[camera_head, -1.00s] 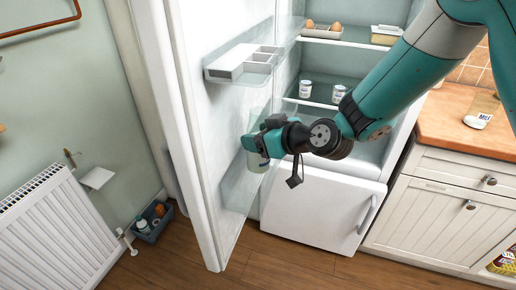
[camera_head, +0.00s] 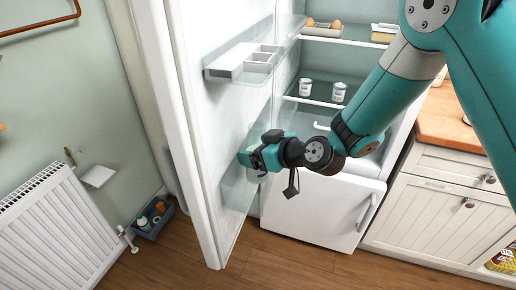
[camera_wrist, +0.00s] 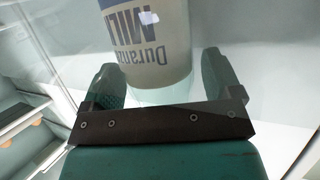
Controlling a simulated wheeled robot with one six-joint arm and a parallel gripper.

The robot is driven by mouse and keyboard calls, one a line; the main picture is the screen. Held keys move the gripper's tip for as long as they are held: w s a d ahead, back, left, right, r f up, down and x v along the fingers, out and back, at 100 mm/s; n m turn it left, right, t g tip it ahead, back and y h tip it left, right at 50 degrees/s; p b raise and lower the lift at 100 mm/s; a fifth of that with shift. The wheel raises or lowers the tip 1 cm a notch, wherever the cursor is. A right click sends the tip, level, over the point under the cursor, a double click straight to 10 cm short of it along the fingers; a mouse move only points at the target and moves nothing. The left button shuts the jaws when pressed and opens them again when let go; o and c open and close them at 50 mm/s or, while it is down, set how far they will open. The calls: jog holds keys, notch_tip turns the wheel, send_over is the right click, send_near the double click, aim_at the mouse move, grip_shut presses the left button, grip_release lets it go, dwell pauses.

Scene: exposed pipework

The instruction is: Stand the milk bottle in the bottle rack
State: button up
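The milk bottle (camera_wrist: 150,45) fills the top middle of the wrist view, its blue label upside down there. The clear bottle rack (camera_head: 238,195) is low on the door, around and below the gripper. Whether the bottle's base touches the rack floor is hidden.
The open fridge door (camera_head: 185,130) stands left of my arm. A door shelf with a white tray (camera_head: 240,62) is above the gripper. Two white pots (camera_head: 305,87) stand on a fridge shelf. A drawer cabinet (camera_head: 435,195) is at right, a radiator (camera_head: 55,235) at left.

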jog(key=shift+d+r, duration=0.1)
jog(key=shift+r, duration=0.1)
jog(key=b+v, duration=0.4)
jog(key=v, duration=0.8)
jog(key=s+r+g+h, duration=0.1)
jog(key=s+r+g, duration=0.4)
jog(key=s, duration=0.5)
jog(key=s+d+r+m+g+h, duration=0.1)
jog(key=s+d+m+g+h, duration=0.2)
jog(key=s, duration=0.8)
jog(key=d+h, duration=0.2)
jog(key=d, duration=0.1)
jog(key=shift+d+r+g, duration=0.15)
jog(key=shift+d+g, duration=0.1)
jog(key=shift+g, duration=0.15)
